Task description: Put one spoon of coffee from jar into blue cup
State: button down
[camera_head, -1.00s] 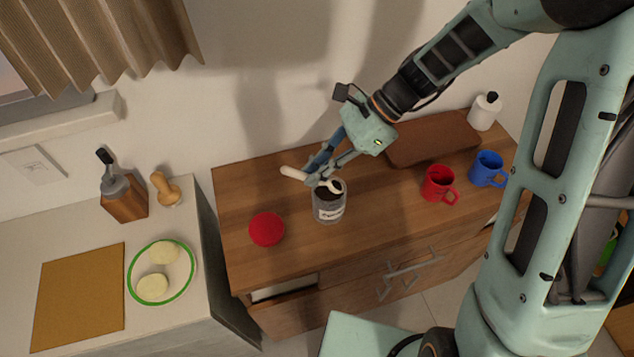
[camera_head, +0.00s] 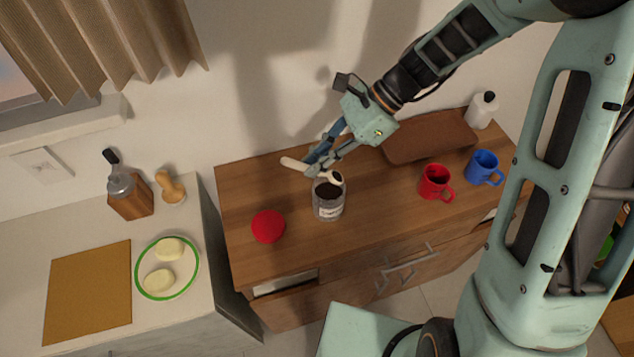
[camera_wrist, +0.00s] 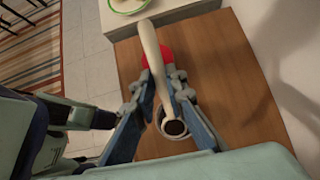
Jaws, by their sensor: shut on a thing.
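My gripper (camera_head: 316,164) is shut on the white spoon (camera_head: 294,164), whose handle points left and bowl sits at the mouth of the glass jar (camera_head: 328,211). The jar stands upright on the wooden cabinet, with dark coffee inside and a label in front. In the wrist view the spoon (camera_wrist: 153,55) runs between the fingers down to the jar rim (camera_wrist: 178,138). Whether the dark patch there is coffee in the bowl or in the jar, I cannot tell. The blue cup (camera_head: 484,168) stands upright at the right of the cabinet top.
A red mug (camera_head: 435,183) stands between the jar and the blue cup. A round red lid (camera_head: 268,226) lies left of the jar. A brown board (camera_head: 430,138) and a white bottle (camera_head: 482,110) are at the back. The left counter holds a plate (camera_head: 140,287) and a mat (camera_head: 88,295).

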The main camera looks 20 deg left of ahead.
jog(key=shift+r+h+p, duration=0.35)
jog(key=shift+h+p, duration=0.15)
jog(key=shift+p, duration=0.25)
jog(key=shift+a+f+t+h, duration=0.1)
jog(key=shift+t+h, duration=0.3)
jog(key=shift+t, duration=0.1)
jog(key=shift+s+t+h, duration=0.1)
jog(key=shift+t+h, duration=0.4)
jog(key=shift+h, duration=0.1)
jog(key=shift+r+t+h, duration=0.25)
jog(key=shift+t+h, duration=0.25)
jog(key=shift+h, duration=0.4)
jog(key=shift+r+t+h, duration=0.4)
jog(key=shift+r+h, duration=0.1)
